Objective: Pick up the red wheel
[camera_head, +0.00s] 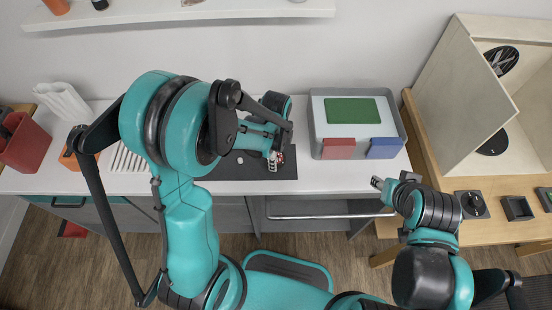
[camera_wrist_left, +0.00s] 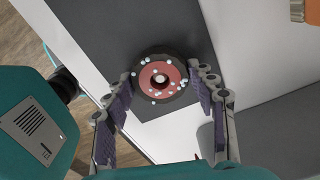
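The red wheel (camera_wrist_left: 160,77) has a dark tyre and a red hub with several small white dots. In the left wrist view it lies on a dark grey mat (camera_wrist_left: 88,42), near the mat's edge. My left gripper (camera_wrist_left: 161,72) is open, with one finger on each side of the wheel; I cannot tell whether they touch it. In the head view my left gripper (camera_head: 272,162) is low over the mat, and a small red part of the wheel (camera_head: 280,157) shows beside it. My right gripper (camera_head: 381,184) is at the counter's front edge, far from the wheel; its opening is too small to tell.
A grey tray (camera_head: 317,110) holding a green board (camera_head: 352,110), a red block (camera_head: 338,148) and a blue block (camera_head: 384,148) stands right of the mat. A red bin (camera_head: 25,145) is at the far left. A wooden cabinet (camera_head: 465,95) stands on the right-hand table.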

